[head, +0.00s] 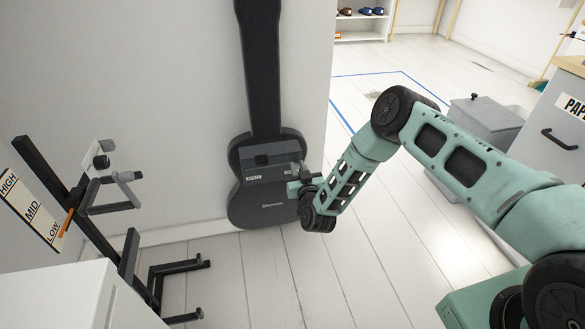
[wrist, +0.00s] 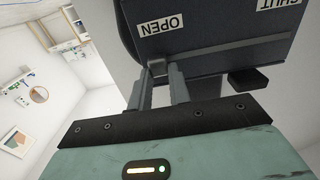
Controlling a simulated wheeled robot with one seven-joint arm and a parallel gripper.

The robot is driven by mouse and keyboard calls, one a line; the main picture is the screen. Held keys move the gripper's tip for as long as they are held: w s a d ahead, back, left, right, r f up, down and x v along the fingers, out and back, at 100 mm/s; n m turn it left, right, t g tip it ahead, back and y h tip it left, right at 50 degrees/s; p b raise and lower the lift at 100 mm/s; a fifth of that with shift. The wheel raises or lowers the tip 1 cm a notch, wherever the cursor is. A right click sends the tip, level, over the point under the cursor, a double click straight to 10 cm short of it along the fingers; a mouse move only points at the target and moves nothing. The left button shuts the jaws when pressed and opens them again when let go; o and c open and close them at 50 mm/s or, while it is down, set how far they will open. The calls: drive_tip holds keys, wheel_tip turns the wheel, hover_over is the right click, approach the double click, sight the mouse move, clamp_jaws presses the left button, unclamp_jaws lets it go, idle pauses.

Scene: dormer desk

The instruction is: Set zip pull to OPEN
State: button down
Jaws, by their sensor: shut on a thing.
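The dark guitar case (head: 265,205) leans upright against the wall in the head view. Its SHUT label (head: 253,178) shows at the left of its front. In the wrist view the case is upside down, with the OPEN label (wrist: 161,25) near my fingers and the SHUT label (wrist: 278,3) cut off at the top right. A pale zip track (wrist: 225,53) runs between the two ends. My gripper (wrist: 158,80) is shut on the small grey zip pull (wrist: 157,67) at the OPEN end. In the head view my gripper (head: 294,184) hides the pull.
A black stand (head: 125,205) with a HIGH, MID, LOW board (head: 32,211) is at the left, near a white cabinet (head: 75,300). A grey bin (head: 485,120) and a drawer unit (head: 560,130) are at the right. The floor right of the case is clear.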

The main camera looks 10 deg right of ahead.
drive_tip(key=shift+d, duration=0.2)
drive_tip(key=c, duration=1.3)
unclamp_jaws()
drive_tip(key=shift+s, duration=0.15)
drive_tip(key=s+p, duration=0.2)
drive_tip(key=s, duration=0.3)
drive_tip(key=s+p, duration=0.2)
drive_tip(key=s, duration=0.3)
drive_tip(key=s+p, duration=0.3)
drive_tip(key=s, duration=0.1)
drive_tip(key=shift+s+r, duration=0.3)
drive_tip(key=shift+s, duration=0.1)
drive_tip(key=shift+s+p, duration=0.1)
drive_tip(key=shift+p, duration=0.45)
